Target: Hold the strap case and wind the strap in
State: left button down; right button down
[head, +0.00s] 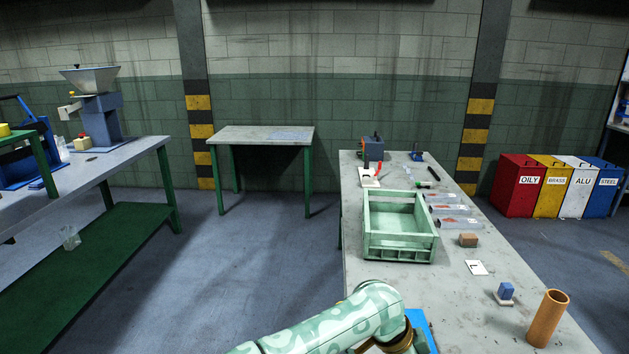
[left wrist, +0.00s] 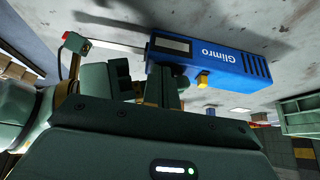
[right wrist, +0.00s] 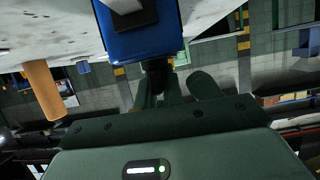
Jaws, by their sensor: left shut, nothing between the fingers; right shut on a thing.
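The strap case is a blue box marked Glimro with a yellow-orange button, clear in the left wrist view (left wrist: 215,64). In the head view only its blue edge (head: 424,328) shows beside my arm, at the bottom. In the right wrist view the blue case (right wrist: 143,42) is close above the fingers. My right gripper (right wrist: 158,80) is shut on a small black part by the case's end. My left gripper (left wrist: 168,84) is shut and empty, close to the case's side.
On the grey table, a green crate (head: 398,248) stands farther back.

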pick_arm(q)
jog(key=shift+w+d, duration=0.1)
jog(key=shift+d, duration=0.3)
dwell(0.3)
notch_tip(320, 180, up, 6)
jog(key=shift+a, duration=0.45)
dwell(0.4)
notch_tip(320, 180, down, 6)
jog(key=shift+s, duration=0.2)
dwell(0.6)
jog(key=shift+a, duration=0.1)
